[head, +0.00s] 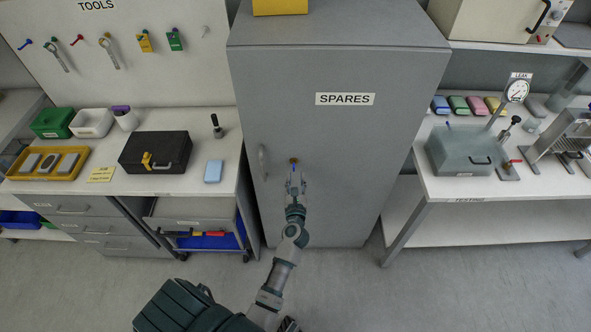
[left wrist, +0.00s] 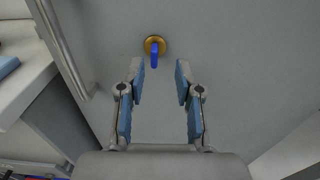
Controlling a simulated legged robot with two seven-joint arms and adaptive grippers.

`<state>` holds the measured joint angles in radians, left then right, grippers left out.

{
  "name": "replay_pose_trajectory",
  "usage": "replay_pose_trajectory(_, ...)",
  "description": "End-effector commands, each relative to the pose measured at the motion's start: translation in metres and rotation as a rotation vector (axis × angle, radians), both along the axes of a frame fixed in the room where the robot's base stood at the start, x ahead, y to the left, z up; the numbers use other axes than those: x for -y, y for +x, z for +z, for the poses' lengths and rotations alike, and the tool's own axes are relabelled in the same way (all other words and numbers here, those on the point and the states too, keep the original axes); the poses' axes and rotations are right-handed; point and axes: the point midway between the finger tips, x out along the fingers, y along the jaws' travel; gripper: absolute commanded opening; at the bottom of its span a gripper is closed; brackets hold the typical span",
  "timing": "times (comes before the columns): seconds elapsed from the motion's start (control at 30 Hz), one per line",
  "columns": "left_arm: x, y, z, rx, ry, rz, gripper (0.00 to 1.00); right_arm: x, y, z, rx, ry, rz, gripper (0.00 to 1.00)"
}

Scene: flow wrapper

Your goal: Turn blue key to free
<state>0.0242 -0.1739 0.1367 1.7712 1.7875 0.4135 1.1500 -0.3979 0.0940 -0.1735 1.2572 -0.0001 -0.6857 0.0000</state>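The blue key (left wrist: 154,55) sits in a round brass lock (left wrist: 155,41) on the front of the grey SPARES cabinet (head: 345,140). In the head view the brass lock (head: 294,161) shows just above my left gripper (head: 296,182), with a bit of blue below it. In the left wrist view my left gripper (left wrist: 160,82) is open, its blue-padded fingers apart and nothing between the tips. The key is just beyond the fingertips, a little left of the middle between them. My right gripper is not clearly in view.
The cabinet's vertical handle (head: 262,162) is left of the lock; it also shows in the left wrist view (left wrist: 66,45). A bench with a black case (head: 155,152) and an open drawer stands left. Another bench with a grey box (head: 462,152) stands right.

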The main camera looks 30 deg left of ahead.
Motion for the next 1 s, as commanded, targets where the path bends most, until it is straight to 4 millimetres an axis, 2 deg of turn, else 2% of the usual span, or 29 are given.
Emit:
replay_pose_trajectory(0.03,-0.006,0.009,0.001,0.001,0.002,0.000,0.34,0.000,0.000,0.000,0.001,0.000,0.000,0.40)
replay_pose_trajectory(0.2,-0.020,0.028,-0.001,0.000,0.000,0.000,0.34,-0.001,0.002,0.000,0.002,0.001,-0.002,0.40)
replay_pose_trajectory(0.6,-0.021,0.035,0.001,0.000,0.002,0.000,0.34,-0.001,0.003,0.001,0.001,0.000,0.000,0.40)
replay_pose_trajectory(0.67,-0.020,0.035,0.001,-0.001,0.003,0.000,0.22,-0.001,0.003,0.001,0.001,0.000,0.000,0.40)
replay_pose_trajectory(0.73,-0.021,0.035,0.000,0.000,0.002,0.000,0.04,0.000,0.003,0.001,0.001,-0.001,0.000,0.40)
replay_pose_trajectory(0.77,-0.021,0.035,0.000,-0.001,0.002,0.000,0.00,0.000,0.003,0.001,0.001,-0.001,0.000,0.40)
replay_pose_trajectory(1.0,-0.020,0.036,0.000,-0.002,0.003,-0.004,0.00,0.003,0.004,0.002,0.003,-0.003,-0.001,0.40)
